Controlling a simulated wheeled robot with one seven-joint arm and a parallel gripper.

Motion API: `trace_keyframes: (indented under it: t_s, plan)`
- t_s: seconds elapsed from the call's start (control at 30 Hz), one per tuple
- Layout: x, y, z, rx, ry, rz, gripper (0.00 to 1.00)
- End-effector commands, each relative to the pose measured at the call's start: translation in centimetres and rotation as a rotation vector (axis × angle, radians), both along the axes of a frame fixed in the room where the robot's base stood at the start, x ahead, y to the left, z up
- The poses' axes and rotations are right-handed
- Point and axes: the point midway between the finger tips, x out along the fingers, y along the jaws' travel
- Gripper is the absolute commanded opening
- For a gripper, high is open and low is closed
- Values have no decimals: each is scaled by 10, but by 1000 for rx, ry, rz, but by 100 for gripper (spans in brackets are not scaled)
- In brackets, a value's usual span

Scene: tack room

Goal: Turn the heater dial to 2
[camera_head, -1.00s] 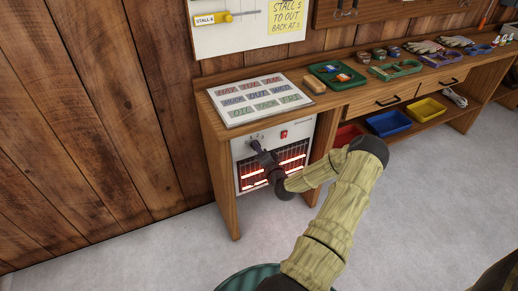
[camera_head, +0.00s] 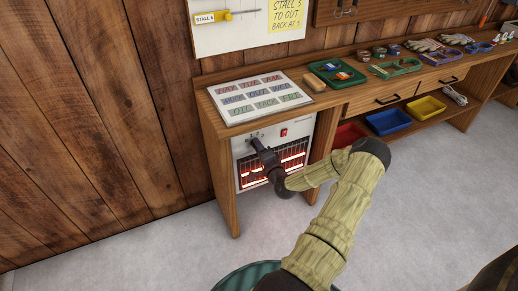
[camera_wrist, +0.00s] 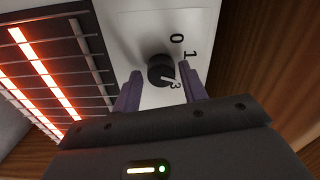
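The heater (camera_head: 298,136) is a white-faced box under the left end of the bench, with red bars glowing behind its grille. Its black dial (camera_wrist: 160,70) shows in the wrist view, with a white pointer mark at its lower right, on the side of the printed 3. The figures 0, 1 and 3 are readable; the 2 is not visible, and the right finger covers that part. My gripper (camera_wrist: 160,91) is open, one finger on each side of the dial, with gaps showing. It also shows at the heater's upper left in the head view (camera_head: 259,147), covering the dial.
A red switch (camera_head: 284,132) is right of the dial. The hot grille (camera_wrist: 50,65) lies close to the left finger in the wrist view. A wooden side panel (camera_wrist: 270,70) is on the right. The bench (camera_head: 215,135) holds a sign board (camera_head: 236,117) and a green tray (camera_head: 322,76).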

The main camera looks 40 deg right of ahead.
Motion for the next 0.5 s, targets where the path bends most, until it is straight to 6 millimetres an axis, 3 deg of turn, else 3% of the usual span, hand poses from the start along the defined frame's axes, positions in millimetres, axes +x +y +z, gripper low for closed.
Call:
trace_keyframes:
  t_s: [0.33, 0.5]
  plan:
    - [0, 0, 1, -1, -2, 0, 53]
    - [-11, 2, 1, 0, 0, -1, 53]
